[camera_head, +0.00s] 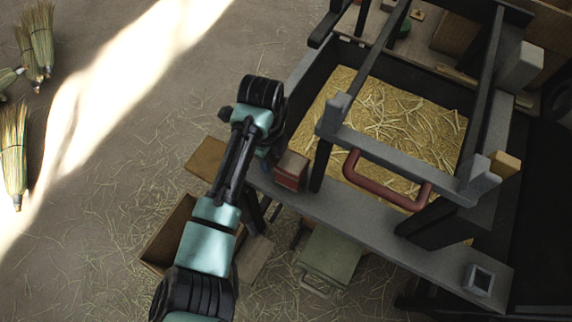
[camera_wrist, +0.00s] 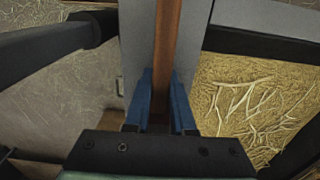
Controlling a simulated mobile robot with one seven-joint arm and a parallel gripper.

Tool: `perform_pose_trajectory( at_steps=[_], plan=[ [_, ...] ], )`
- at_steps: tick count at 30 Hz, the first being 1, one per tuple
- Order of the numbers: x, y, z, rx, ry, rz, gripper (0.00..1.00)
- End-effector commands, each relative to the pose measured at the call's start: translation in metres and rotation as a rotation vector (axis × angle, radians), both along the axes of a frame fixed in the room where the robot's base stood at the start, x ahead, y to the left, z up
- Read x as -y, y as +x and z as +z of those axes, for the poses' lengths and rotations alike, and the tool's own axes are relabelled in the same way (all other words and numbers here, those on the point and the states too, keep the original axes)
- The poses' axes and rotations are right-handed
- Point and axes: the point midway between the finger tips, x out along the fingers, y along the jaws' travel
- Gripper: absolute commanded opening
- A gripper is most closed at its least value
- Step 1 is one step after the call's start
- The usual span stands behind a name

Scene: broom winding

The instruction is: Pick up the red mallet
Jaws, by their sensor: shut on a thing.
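The red mallet (camera_head: 291,170) shows in the head view as a dull red block at the left end of the grey bench. My gripper (camera_head: 266,160) is right beside it, mostly hidden behind my wrist. In the wrist view my gripper (camera_wrist: 161,88) has its two blue fingers closed on a reddish-brown length of the mallet (camera_wrist: 167,40), which runs up out of the top of the picture. The lower part between the fingers is partly hidden. I cannot tell whether the mallet touches the bench.
The grey bench (camera_head: 385,238) carries a dark frame with a red-brown curved handle (camera_head: 352,165). Behind it is a straw-filled bin (camera_head: 400,112). A wooden crate (camera_head: 165,245) and a green box (camera_head: 330,255) are below.

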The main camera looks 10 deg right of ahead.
Motion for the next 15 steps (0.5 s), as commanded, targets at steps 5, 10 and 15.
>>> perform_pose_trajectory(
  at_steps=[5, 10, 15],
  plan=[
    [0.0, 0.0, 0.0002, 0.0, 0.0, 0.0, 0.0],
    [0.0, 0.0004, 0.0008, 0.001, -0.001, 0.0, 0.0],
    [0.0001, 0.0006, 0.0032, 0.002, 0.0, 0.0, 0.0]
  ],
)
